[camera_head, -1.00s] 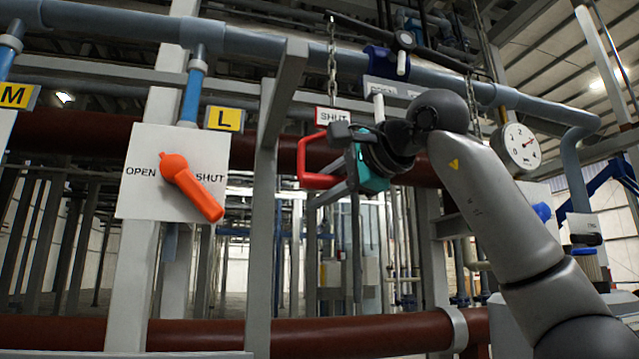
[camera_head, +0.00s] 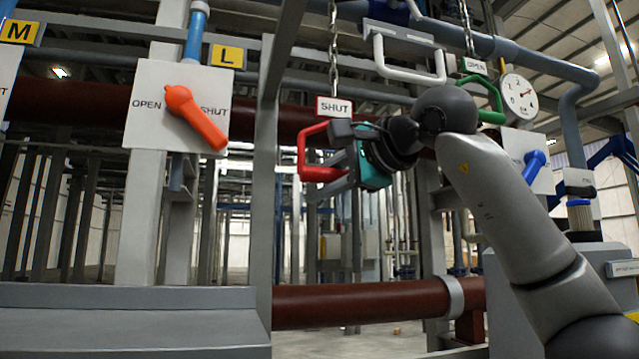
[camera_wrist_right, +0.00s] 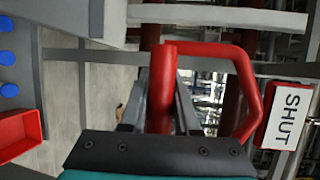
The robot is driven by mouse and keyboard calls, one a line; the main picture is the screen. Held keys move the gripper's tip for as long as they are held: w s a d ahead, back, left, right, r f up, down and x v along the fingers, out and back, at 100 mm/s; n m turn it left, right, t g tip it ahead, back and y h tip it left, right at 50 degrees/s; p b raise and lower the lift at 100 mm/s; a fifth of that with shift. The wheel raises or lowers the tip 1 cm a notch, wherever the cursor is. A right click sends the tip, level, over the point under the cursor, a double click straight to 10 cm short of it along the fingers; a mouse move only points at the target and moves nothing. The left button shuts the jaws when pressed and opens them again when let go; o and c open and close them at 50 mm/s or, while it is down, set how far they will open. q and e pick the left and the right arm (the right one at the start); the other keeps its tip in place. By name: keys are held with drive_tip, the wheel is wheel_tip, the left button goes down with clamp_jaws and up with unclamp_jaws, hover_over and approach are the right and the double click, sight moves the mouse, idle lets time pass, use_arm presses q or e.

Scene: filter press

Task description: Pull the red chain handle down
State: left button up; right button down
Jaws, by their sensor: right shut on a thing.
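The red chain handle (camera_head: 302,152) is a red loop below a white SHUT sign (camera_head: 335,107), which hangs from a metal chain (camera_head: 333,50). My right gripper (camera_head: 330,160) is at the handle and shut on it. In the right wrist view, a straight red bar of the handle (camera_wrist_right: 161,95) runs between the two grey fingers (camera_wrist_right: 158,112). The SHUT sign also shows at the right of that view (camera_wrist_right: 288,115). My left gripper is not in view.
A green handle (camera_head: 490,98) with an OPEN sign hangs to the right on another chain. An orange lever (camera_head: 195,118) is on a white board at left. A grey post (camera_head: 264,200) stands close left of the red handle.

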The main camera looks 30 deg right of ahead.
drive_tip(key=c, duration=0.8)
unclamp_jaws()
drive_tip(key=shift+f, duration=0.45)
drive_tip(key=shift+c, duration=0.2)
drive_tip(key=shift+o, duration=0.9)
drive_tip(key=shift+w+r, duration=0.1)
drive_tip(key=shift+r, duration=0.1)
drive_tip(key=v, duration=1.5)
